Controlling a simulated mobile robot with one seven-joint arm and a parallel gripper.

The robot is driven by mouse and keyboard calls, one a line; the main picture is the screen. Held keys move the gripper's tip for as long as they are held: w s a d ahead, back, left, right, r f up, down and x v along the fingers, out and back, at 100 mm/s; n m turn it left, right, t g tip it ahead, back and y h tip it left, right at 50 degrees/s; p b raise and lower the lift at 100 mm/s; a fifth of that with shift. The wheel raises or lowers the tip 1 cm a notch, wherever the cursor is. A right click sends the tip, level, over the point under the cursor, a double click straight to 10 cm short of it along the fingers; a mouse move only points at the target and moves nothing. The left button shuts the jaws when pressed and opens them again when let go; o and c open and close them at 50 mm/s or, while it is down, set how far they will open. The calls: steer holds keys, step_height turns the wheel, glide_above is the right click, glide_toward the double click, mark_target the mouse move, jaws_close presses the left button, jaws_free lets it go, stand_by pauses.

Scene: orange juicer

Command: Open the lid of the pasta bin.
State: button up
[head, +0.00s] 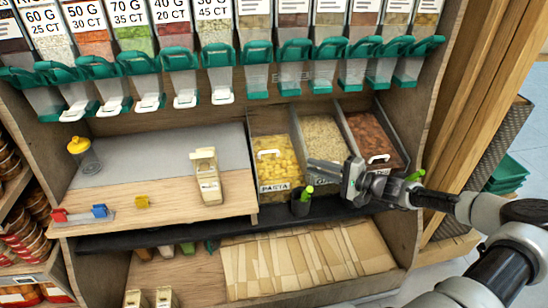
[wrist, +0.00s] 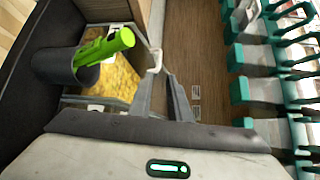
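The pasta bin (head: 278,172) is the left of three bins on the shelf, with yellow pasta inside, a clear lid that looks down, and a PASTA label at its front. Its white lid handle (head: 268,154) shows on top. My gripper (head: 311,164) is over the middle bin, to the right of the handle, its fingers pointing left. In the wrist view, yellow pasta (wrist: 122,82) lies to the upper left, and a white handle (wrist: 153,60) shows just beyond my fingertips (wrist: 164,75).
A dark cup (head: 300,205) with a green-handled scoop (wrist: 108,45) stands in front of the bins. Two more bins, pale (head: 325,135) and reddish-brown (head: 375,132), adjoin on the right. Green-handled dispensers (head: 220,75) hang above.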

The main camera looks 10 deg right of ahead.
steer(key=b+x, duration=0.3)
steer(key=x, duration=1.4)
steer(key=shift+f, duration=0.2)
steer(key=shift+w+a, duration=0.1)
steer(key=shift+a, duration=0.05)
steer(key=shift+c, duration=0.3)
jaws_close()
